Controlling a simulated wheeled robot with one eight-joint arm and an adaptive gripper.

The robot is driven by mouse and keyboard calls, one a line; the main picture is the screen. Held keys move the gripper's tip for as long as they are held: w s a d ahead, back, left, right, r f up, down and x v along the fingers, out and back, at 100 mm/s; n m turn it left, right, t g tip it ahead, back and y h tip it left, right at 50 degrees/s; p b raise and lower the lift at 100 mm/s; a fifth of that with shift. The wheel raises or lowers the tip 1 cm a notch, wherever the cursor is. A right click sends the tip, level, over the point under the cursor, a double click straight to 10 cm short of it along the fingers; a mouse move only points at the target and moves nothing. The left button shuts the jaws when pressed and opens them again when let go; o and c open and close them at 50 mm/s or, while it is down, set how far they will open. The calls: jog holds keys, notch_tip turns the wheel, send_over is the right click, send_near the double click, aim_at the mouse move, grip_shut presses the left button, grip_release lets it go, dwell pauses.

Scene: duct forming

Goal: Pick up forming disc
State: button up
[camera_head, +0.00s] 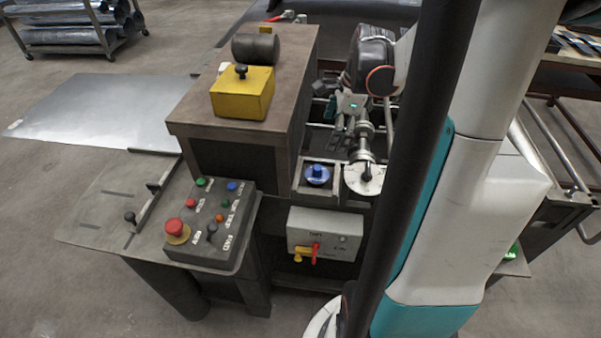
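A pale round disc (358,181) with a dark upright piece at its middle is at the front right of the forming machine, partly hidden by my arm. I take it to be the forming disc, but cannot be sure. A blue knobbed piece (317,176) sits in a square metal holder just left of it. My gripper (343,128) hangs below my black wrist, over the machine's open bay behind these pieces. Its fingers are small and blend with the dark metal parts, so their opening and any contact are unclear.
A yellow box (242,93) and a dark roller (255,47) stand on the brown housing (290,65). A button panel (207,221) and a switch box (325,233) are at the front. Sheet metal (90,110) lies left. My arm covers much of the right.

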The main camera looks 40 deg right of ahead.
aim_at(318, 167)
jog(key=a+f+b, duration=0.1)
jog(key=f, duration=0.2)
jog(key=a+f+m+b, duration=0.1)
jog(key=f, duration=0.2)
jog(key=w+a+f+m+y+b, duration=0.1)
jog(key=f, duration=0.2)
jog(key=shift+a, duration=0.2)
jog(key=x, duration=0.1)
jog(key=b+x, duration=0.1)
jog(key=x, duration=0.1)
jog(key=b+x, duration=0.1)
jog(key=x, duration=0.1)
jog(key=shift+s+d+f, duration=0.1)
jog(key=shift+d+f, duration=0.1)
jog(key=shift+d, duration=0.05)
jog(key=shift+r, duration=0.1)
jog(key=c, duration=1.5)
